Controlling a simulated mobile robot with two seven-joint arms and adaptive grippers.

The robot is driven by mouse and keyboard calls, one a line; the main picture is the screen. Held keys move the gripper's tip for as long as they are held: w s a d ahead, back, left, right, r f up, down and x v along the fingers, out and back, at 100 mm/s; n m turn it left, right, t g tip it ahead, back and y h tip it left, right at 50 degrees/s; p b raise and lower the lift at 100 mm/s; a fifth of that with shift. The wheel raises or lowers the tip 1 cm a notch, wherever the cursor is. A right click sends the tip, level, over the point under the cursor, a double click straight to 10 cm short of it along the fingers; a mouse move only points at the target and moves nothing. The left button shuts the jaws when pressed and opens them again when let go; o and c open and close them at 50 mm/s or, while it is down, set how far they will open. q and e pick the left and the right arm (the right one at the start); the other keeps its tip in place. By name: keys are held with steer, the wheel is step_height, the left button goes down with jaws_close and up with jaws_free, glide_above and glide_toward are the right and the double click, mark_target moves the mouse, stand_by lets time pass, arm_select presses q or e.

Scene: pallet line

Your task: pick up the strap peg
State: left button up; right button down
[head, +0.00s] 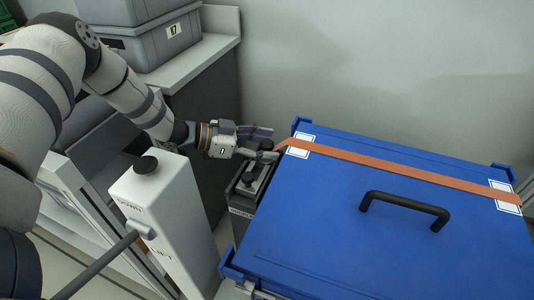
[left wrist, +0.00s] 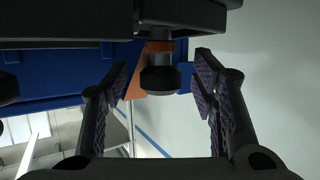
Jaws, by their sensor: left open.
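The strap peg (left wrist: 160,78) is a short black post with a wide round head, seen in the left wrist view in front of the orange strap. My left gripper (head: 266,143) is open at the left end of the strap, beside the blue lid. In the left wrist view its two ridged pads stand on either side of the peg, with a visible gap at each side. In the head view the fingers largely hide the peg. My right gripper is not in view.
The blue lid (head: 330,225) has a black handle (head: 405,207) and an orange strap (head: 400,170) across it. A dark grey unit (head: 243,200) stands below my gripper. A white post (head: 165,225) with a black knob is to the left. Grey crates (head: 150,45) sit behind.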

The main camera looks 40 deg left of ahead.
mark_target(267, 142)
arm_select(q)
steer(key=shift+w+d, duration=0.15)
steer(key=shift+w, duration=0.05)
jaws_close()
steer(key=shift+r, duration=0.15)
